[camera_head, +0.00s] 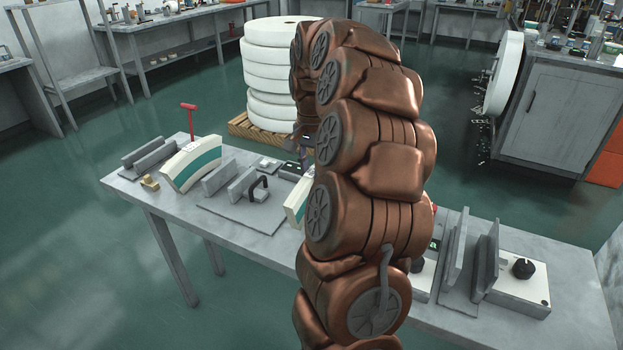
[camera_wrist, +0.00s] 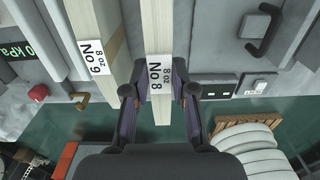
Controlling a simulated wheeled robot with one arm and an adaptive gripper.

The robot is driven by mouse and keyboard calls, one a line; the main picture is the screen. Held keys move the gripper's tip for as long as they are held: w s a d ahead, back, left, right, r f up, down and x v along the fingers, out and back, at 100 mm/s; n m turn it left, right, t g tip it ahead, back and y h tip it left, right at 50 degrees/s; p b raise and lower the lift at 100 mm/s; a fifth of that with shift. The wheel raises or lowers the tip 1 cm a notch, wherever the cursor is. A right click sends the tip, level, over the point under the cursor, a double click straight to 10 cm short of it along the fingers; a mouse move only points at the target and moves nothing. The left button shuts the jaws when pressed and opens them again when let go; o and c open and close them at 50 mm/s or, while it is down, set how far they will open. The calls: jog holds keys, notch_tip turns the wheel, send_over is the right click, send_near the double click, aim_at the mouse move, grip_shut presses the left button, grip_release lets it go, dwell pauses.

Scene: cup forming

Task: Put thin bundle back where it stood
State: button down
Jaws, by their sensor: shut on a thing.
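My gripper (camera_wrist: 160,91) is shut on a thin cream bundle (camera_wrist: 156,30) in the wrist view. The bundle carries a white label reading "8 oz No 8", and one finger lies on each side of it. A second, wider cream bundle (camera_wrist: 92,22), labelled "8 oz No 9", stands just left of it with a narrow gap. I cannot tell whether the held bundle touches the surface below.
The grey table (camera_head: 130,187) carries a curved white and green piece (camera_head: 190,165), a plate with a dark handle (camera_head: 258,188), and upright grey plates (camera_head: 485,262) to the right. White rolls (camera_head: 270,75) stand on a pallet behind. A small panel (camera_wrist: 222,88) lies right of the fingers.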

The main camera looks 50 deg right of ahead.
jog(key=shift+f, duration=1.85)
jog(key=c, duration=1)
grip_release()
jog(key=shift+o, duration=0.2)
jog(key=shift+r+b, duration=0.6)
jog(key=shift+r, duration=5.55)
